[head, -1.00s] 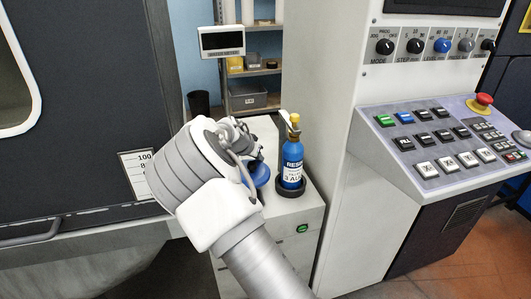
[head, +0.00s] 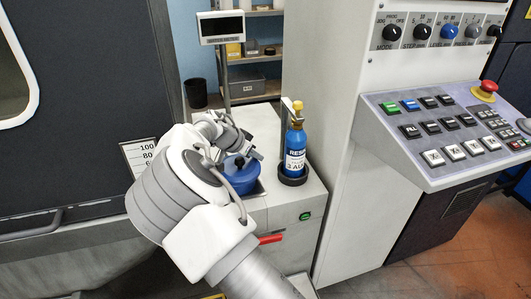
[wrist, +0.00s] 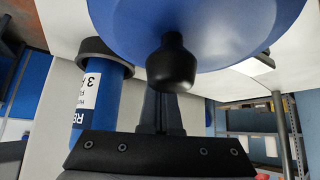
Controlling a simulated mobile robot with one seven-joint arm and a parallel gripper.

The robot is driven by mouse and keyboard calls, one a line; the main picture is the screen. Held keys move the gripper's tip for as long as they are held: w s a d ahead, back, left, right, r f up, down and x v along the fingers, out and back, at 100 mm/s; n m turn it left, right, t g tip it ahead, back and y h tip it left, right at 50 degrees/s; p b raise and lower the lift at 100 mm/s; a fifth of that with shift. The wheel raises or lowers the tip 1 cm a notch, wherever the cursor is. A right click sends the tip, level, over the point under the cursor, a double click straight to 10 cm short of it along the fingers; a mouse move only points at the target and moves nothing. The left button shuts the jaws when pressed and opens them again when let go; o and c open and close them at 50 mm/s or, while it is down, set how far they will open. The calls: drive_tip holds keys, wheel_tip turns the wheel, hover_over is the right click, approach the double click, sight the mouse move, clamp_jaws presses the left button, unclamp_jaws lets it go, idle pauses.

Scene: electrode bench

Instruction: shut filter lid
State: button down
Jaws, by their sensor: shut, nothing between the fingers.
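The blue filter lid (head: 241,177) sits on top of the white cabinet (head: 262,123), partly hidden behind my arm in the head view. In the wrist view the blue lid (wrist: 215,25) fills the upper part, with a black knob (wrist: 171,65) standing out from it. My gripper (head: 252,153) is beside the lid in the head view. In the wrist view my gripper (wrist: 160,105) is shut and empty, with its fingertips close to the knob. I cannot tell whether they touch it. The lid's hinge and its seat are hidden.
A blue resin bottle (head: 295,150) stands in a black ring holder just right of the lid. A red handle (head: 271,239) is on the cabinet front. The control panel (head: 450,125) stands to the right. A small display (head: 220,27) stands behind.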

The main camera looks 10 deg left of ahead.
drive_tip(key=shift+s+a, duration=0.35)
drive_tip(key=shift+s, duration=0.3)
drive_tip(key=shift+s+a+f, duration=0.1)
